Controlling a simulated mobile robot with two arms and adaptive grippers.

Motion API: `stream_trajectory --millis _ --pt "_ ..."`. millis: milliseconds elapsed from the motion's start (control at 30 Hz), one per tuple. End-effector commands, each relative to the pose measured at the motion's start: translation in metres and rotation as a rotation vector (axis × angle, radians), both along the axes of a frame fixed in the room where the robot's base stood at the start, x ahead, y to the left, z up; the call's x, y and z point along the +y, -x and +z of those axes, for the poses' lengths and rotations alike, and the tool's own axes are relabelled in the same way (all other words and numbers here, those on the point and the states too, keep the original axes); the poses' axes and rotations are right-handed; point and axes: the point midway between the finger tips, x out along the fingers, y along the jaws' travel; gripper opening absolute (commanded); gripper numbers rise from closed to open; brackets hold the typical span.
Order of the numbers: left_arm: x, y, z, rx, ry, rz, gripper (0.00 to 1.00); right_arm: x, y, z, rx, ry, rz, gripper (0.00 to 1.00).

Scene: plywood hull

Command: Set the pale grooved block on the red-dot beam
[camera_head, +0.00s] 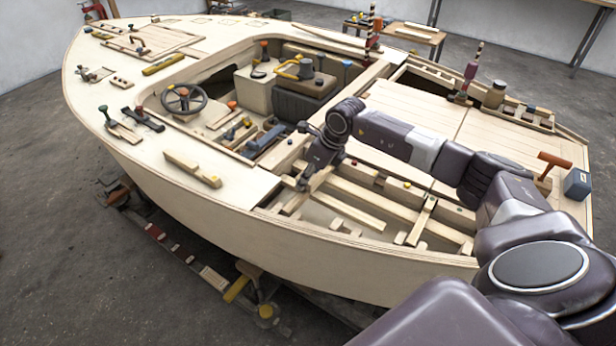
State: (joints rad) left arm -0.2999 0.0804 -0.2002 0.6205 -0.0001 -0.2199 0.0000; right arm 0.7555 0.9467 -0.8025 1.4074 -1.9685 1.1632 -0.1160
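My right arm reaches in from the right, and its dark gripper (303,182) points down at the near edge of the open hull bay. Its fingertips are small and dark against pale timber, so I cannot tell whether they are open or hold something. A pale beam (378,178) with small dark and reddish dots crosses the bay just right of the gripper. A pale wooden piece with a notched end (192,168) lies on the near side deck, left of the gripper. I cannot make out grooves clearly enough to single out the grooved block. My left gripper is out of view.
The plywood hull (220,220) has a cockpit with a steering wheel (184,99) left of the gripper. Pale ribs and loose blocks fill the open bay. Striped posts (470,70), an orange-handled tool (553,164) and a blue box (577,184) stand on the right side.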

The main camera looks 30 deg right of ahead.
Motion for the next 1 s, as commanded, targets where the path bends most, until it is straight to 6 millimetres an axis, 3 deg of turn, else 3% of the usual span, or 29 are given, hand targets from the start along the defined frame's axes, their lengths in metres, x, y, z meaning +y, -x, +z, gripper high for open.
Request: stream_trajectory --millis 533,567,700,1000 --pt "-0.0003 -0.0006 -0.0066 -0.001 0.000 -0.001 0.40 0.0000 -0.0002 -0.0074 -0.001 0.000 0.000 0.12" --pt "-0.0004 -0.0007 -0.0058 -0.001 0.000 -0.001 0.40 -0.0001 -0.0002 -0.0066 -0.001 0.000 0.000 0.38" --pt "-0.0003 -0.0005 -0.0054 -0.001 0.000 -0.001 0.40 0.0000 0.0000 -0.0064 0.000 0.000 0.000 0.53" --pt "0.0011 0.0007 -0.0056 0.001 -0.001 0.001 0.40 -0.0001 0.0003 -0.0061 0.000 0.000 0.000 0.56"
